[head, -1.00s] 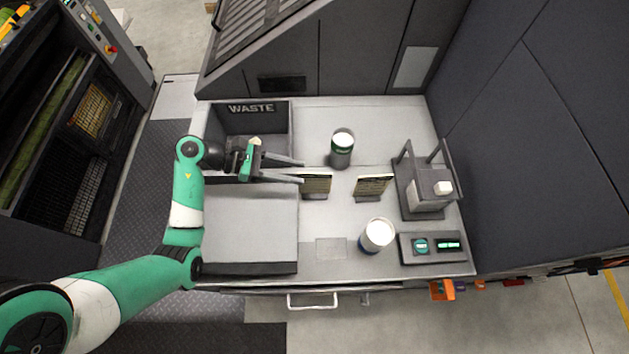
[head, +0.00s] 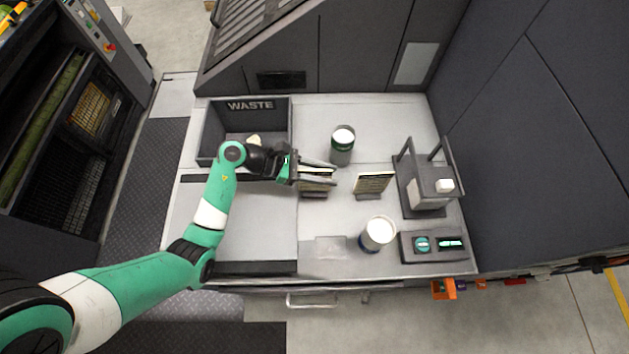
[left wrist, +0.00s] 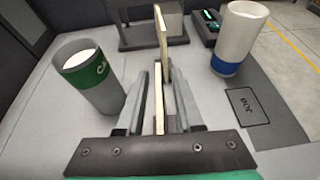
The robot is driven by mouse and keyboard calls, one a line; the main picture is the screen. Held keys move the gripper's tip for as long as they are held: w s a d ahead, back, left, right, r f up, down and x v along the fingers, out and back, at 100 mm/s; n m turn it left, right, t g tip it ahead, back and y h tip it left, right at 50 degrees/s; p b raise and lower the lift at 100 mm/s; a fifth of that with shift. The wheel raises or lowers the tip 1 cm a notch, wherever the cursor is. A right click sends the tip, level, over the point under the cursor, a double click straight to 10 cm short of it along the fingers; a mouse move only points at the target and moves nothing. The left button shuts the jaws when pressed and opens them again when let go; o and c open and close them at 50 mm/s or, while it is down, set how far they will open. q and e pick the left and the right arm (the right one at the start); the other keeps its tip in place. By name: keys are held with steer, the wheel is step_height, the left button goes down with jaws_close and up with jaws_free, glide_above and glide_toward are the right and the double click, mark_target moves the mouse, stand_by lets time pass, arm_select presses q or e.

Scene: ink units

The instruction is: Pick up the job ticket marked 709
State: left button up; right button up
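Two cream job tickets stand upright in dark holders on the grey worktop: a left ticket (head: 318,172) and a right ticket (head: 373,181). Their numbers are too small to read. My left gripper (head: 334,176) is at the left ticket, with one finger on each side of it. In the left wrist view the near ticket (left wrist: 159,103) shows edge-on between the fingers, with small gaps, so the gripper looks open around it. The other ticket (left wrist: 168,24) shows just beyond. The fingers hide part of the left ticket in the head view. My right gripper is out of view.
A green-banded cup (head: 342,146) stands close behind the left ticket, and a blue-banded cup (head: 377,234) stands in front. A grey stand (head: 428,184) and a control panel (head: 435,246) are at right. The waste bin (head: 250,107) is at back left. A marked rectangle (left wrist: 247,106) is bare.

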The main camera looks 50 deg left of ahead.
arm_select(q)
jaws_close()
stand_by(1.2)
